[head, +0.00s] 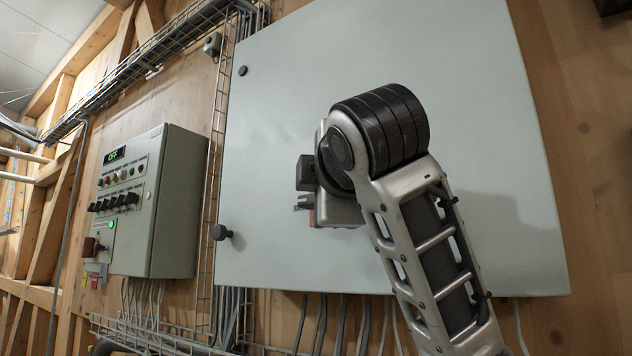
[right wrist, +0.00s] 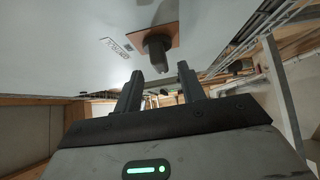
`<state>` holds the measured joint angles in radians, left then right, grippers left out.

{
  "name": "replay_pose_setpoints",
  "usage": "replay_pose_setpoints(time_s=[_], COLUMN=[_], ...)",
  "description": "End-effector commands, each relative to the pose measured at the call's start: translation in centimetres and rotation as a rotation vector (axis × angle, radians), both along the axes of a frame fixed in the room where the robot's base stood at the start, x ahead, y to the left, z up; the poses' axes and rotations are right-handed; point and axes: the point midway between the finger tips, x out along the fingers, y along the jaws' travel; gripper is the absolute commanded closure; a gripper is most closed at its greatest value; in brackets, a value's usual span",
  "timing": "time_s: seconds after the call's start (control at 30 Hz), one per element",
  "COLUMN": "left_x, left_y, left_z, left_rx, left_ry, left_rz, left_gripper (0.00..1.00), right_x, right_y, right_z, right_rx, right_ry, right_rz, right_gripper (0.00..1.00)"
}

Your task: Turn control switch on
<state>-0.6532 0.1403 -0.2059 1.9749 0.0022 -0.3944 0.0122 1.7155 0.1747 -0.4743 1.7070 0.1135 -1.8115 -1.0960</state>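In the right wrist view, a dark rotary switch (right wrist: 158,54) sticks out from an orange plate (right wrist: 172,34) on a pale cabinet face. My right gripper (right wrist: 160,72) is open and empty. Its two fingers point at the switch, which shows between and just beyond the fingertips; I see no clear contact. In the head view my right arm comes in from the right, and its gripper (head: 303,190) is in front of the large cabinet. It hides the switch there; only a sliver of orange (head: 312,221) shows. My left gripper is not in view.
The large grey cabinet (head: 270,120) fills the middle, with a black knob (head: 222,232) at its lower left. A smaller control box (head: 175,200) to the left carries several dark knobs, a red switch (head: 92,246) and a green display (head: 114,155) reading OFF. Cables hang below.

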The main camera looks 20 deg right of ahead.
Motion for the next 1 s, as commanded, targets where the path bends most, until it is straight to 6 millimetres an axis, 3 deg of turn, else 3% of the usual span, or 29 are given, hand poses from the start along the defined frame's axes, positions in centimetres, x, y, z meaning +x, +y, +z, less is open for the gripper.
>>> replay_pose_setpoints(time_s=[0.1,0.3,0.7,0.87,1.0], left_x=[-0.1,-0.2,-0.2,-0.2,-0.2], left_y=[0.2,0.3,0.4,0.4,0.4], left_z=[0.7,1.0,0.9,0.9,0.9], left_rx=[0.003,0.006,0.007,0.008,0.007], left_ry=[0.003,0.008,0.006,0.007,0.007], left_rz=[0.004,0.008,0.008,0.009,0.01], left_gripper=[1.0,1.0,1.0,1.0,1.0], right_x=[2.4,4.8,5.6,5.5,5.5], right_y=[-0.3,-0.6,-0.7,-0.7,-0.7], right_z=[0.2,0.1,0.0,0.0,-0.1], right_rx=[0.0,0.0,0.0,0.0,0.0], right_ry=[0.005,0.002,0.0,0.0,0.0], right_rz=[-0.002,-0.002,-0.001,0.0,-0.001], right_gripper=[0.6,0.6,0.6,1.0,1.0])
